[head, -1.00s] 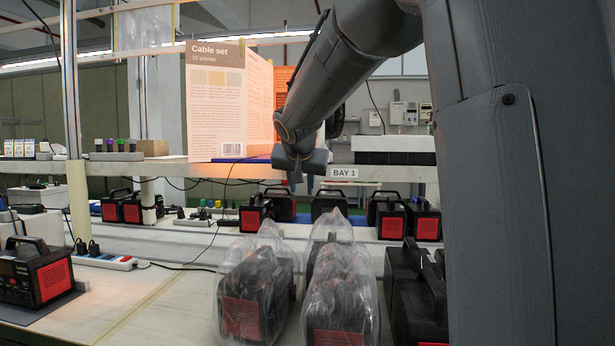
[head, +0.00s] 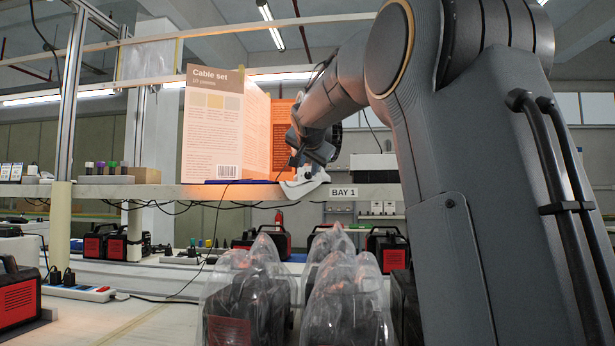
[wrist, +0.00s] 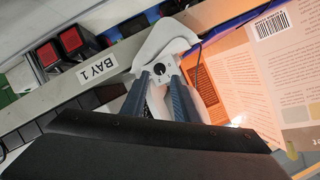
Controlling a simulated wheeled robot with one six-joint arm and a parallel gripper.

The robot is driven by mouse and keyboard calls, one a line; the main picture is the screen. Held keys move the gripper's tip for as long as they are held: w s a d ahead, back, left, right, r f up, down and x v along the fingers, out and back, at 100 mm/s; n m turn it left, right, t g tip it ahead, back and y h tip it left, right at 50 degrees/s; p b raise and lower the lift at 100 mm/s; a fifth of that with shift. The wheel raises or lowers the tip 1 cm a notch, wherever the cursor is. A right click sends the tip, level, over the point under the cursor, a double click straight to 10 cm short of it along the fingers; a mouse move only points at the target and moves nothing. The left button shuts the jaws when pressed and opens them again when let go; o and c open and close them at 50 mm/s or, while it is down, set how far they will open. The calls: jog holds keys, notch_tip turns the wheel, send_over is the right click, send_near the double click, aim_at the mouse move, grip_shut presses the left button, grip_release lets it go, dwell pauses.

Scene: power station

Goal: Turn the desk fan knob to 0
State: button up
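The desk fan stands on the shelf, its white base (head: 302,187) at the shelf's front edge beside the orange panel. In the wrist view the white base (wrist: 165,42) carries a small round dark knob (wrist: 160,70) with a light mark; the setting is too small to read. My gripper (wrist: 156,76) is open, its two blue-grey fingers on either side of the knob panel. I cannot tell whether they touch the knob. In the head view my gripper (head: 312,160) is just above the base, and my arm hides most of the fan.
A tall "Cable set" card (head: 212,125) stands left of the fan, close to my gripper. The shelf edge bears a "BAY 1" label (head: 344,193). Below are plastic-wrapped black and red units (head: 250,300). A white power strip (head: 80,292) lies at left.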

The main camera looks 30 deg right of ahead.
aim_at(308, 175)
jog(key=shift+x, duration=2.7)
jog(key=shift+c, duration=0.4)
grip_shut()
